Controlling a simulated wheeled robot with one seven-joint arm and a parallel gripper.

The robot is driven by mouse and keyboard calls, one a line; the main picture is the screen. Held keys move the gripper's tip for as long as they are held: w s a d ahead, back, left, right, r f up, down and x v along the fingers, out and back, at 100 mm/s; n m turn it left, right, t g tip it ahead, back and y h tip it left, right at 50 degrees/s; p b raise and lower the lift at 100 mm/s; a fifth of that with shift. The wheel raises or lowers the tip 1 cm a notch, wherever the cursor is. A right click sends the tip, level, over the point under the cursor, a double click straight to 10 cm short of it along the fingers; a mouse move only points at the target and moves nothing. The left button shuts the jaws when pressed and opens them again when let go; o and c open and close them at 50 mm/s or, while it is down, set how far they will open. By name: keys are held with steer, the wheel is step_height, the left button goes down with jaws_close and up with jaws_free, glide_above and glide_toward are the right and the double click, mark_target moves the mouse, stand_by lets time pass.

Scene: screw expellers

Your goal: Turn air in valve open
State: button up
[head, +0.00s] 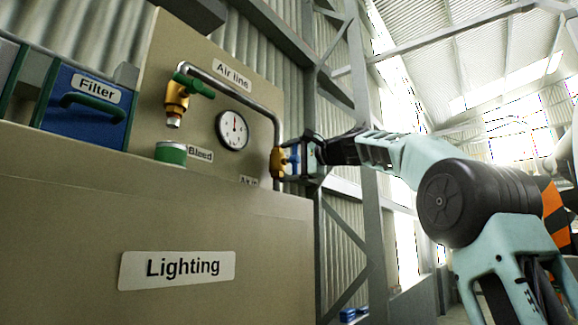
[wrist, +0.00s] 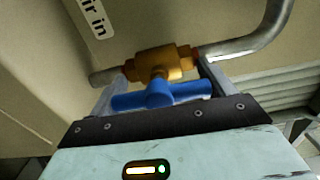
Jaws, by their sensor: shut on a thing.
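The air in valve has a brass body (head: 277,162) on the grey pipe at the right edge of the tan panel. Its brass body also shows in the wrist view (wrist: 158,65), with a blue handle (wrist: 160,94) in front. The handle lies roughly parallel to the pipe run through the valve. My gripper (head: 294,160) reaches the valve from the right in the head view. In the wrist view my gripper (wrist: 163,90) is shut on the blue handle, one finger at each end. The finger tips are partly hidden behind the handle. A partly cropped "Air in" label (wrist: 96,15) is beside the valve.
A brass valve with a green handle (head: 193,85) and a green cup (head: 171,153) are at the left. A round gauge (head: 232,130) is on the panel. The pipe (wrist: 258,38) bends close by my gripper. A steel frame (head: 370,130) stands behind my arm.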

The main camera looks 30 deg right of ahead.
steer(key=shift+f, duration=0.1)
stand_by(0.5)
steer(key=o, duration=0.9)
steer(key=b+v, duration=0.6)
steer(key=v, duration=1.1)
steer(key=shift+s, duration=0.2)
